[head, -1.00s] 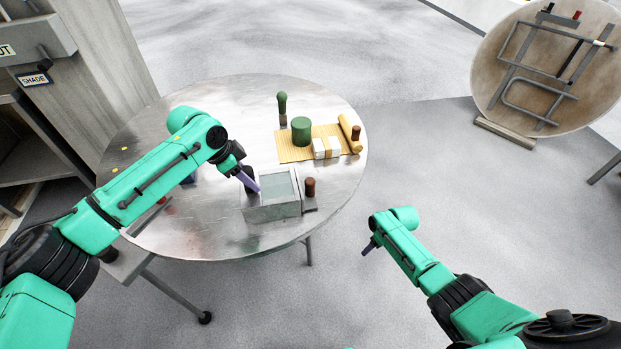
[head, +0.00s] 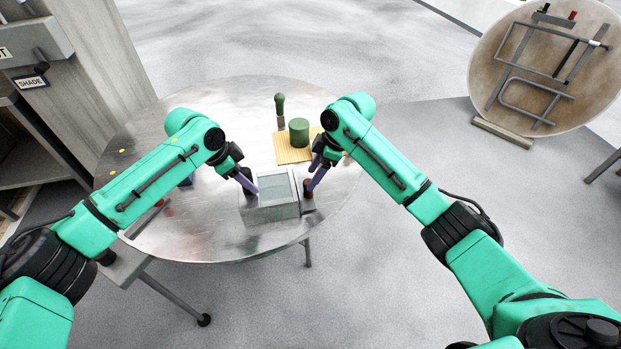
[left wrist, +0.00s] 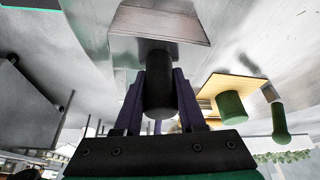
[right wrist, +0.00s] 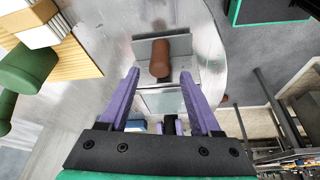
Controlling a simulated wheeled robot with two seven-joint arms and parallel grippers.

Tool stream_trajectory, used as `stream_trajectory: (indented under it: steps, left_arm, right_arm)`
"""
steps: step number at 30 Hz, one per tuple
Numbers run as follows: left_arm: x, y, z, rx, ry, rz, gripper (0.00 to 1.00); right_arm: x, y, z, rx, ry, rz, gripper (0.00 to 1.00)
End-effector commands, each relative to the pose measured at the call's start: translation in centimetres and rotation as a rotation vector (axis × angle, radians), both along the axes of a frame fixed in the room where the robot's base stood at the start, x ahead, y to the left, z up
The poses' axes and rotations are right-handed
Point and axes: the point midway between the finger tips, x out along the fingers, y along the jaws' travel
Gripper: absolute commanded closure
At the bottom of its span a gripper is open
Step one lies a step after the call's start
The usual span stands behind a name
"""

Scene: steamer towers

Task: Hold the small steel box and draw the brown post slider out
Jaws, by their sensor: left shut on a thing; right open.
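The small steel box (head: 270,211) with a pale glassy top stands on the round metal table. My left gripper (head: 251,188) is shut on the dark post (left wrist: 159,85) at the box's left side. In the head view the right gripper (head: 314,178) partly covers the post.
A bamboo mat (head: 287,154) behind the box holds a green cylinder (head: 299,132) and white blocks (right wrist: 35,22). A green-topped post (head: 280,105) stands farther back. The table's front edge is close to the box.

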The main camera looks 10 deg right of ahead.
Motion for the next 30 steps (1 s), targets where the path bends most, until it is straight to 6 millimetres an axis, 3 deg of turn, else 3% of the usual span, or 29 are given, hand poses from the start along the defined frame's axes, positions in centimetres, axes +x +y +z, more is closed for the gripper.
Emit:
stream_trajectory:
  steps: [4,12,14,17,18,30]
  left_arm:
    - [0.0,0.1,-0.2,0.001,0.001,0.001,1.0]
    - [0.0,0.1,-0.1,0.001,0.0,0.001,1.0]
    - [0.0,0.1,-0.1,0.0,-0.001,0.001,1.0]
    - [0.0,0.1,-0.1,0.0,-0.001,0.001,1.0]
    - [0.0,0.1,-0.1,0.0,-0.001,0.001,1.0]
    - [0.1,0.1,-0.1,-0.001,-0.002,0.002,1.0]
  right_arm:
    - [0.3,0.8,-1.9,0.001,0.0,-0.002,0.35]
    - [0.3,0.9,-2.3,0.0,-0.001,-0.003,0.35]
    - [0.3,0.9,-2.3,0.0,-0.001,-0.003,0.54]
    - [0.3,0.9,-2.3,0.0,-0.001,-0.003,0.93]
    - [0.3,0.9,-2.3,0.0,-0.001,-0.003,1.0]
    - [0.3,0.9,-2.3,0.001,-0.001,-0.004,1.0]
